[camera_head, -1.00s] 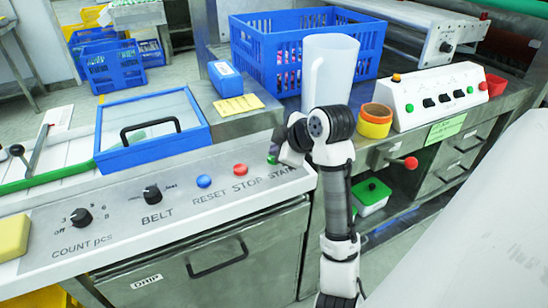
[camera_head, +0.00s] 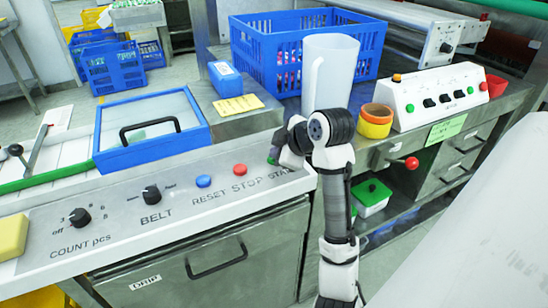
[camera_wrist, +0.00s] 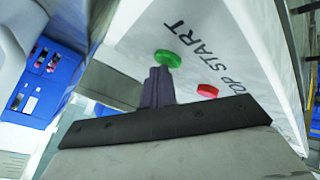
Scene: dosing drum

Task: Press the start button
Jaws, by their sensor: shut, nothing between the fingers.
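The green start button (camera_wrist: 168,58) sits on the light control panel beside the word START in the wrist view. In the head view only a sliver of the button (camera_head: 272,161) shows at my fingertips, the rest hidden behind them. My gripper (camera_wrist: 160,72) is shut and empty, its fingertips right at the button's near edge in the wrist view. In the head view my gripper (camera_head: 276,155) is over the panel's right end. I cannot tell whether the fingertips touch the button.
The red stop button (camera_head: 240,170), blue reset button (camera_head: 204,181) and belt knob (camera_head: 152,194) line the panel to the left. A blue-framed lid (camera_head: 152,159) lies behind them.

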